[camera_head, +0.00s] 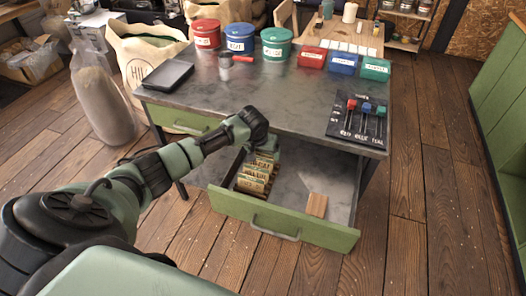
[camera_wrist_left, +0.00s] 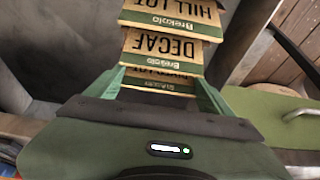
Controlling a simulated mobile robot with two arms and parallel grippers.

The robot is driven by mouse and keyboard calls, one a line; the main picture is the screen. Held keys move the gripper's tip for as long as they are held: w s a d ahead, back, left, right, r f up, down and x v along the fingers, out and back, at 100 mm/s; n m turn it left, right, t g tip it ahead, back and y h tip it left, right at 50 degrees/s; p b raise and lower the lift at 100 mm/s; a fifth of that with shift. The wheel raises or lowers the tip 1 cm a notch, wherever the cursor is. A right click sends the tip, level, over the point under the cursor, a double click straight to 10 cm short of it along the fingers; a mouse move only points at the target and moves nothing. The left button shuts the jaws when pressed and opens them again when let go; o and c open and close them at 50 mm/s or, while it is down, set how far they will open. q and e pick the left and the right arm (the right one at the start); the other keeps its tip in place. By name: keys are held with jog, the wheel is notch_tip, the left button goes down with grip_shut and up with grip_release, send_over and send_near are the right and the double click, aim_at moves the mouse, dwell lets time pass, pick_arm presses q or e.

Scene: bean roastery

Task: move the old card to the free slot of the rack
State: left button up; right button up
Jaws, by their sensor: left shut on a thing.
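Several tan cards (camera_head: 254,181) stand in a row in a dark rack (camera_head: 233,174) inside the open drawer. My left gripper (camera_wrist_left: 160,88) reaches down at the far end of this row. In the left wrist view, its green fingers are shut on the nearest card (camera_wrist_left: 158,76), whose lettering is partly covered. Just beyond are a card reading DECAF (camera_wrist_left: 160,48) and one reading HILL LOT (camera_wrist_left: 172,14). The head view hides the fingertips behind the hand. I cannot tell which card is the old one or see the free slot. My right gripper is not in view.
The green drawer front (camera_head: 283,217) sticks out below the metal table (camera_head: 290,95). A small wooden block (camera_head: 316,204) lies at the drawer's right. Tins, coloured boxes and a black board with coloured pegs (camera_head: 358,120) stand on the tabletop above. The drawer's middle is clear.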

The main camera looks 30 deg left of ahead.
pick_arm(q)
jog(key=o, duration=1.2)
jog(key=shift+r, duration=0.1)
jog(key=v, duration=0.7)
jog(key=shift+r, duration=0.3)
jog(key=shift+s, duration=0.15)
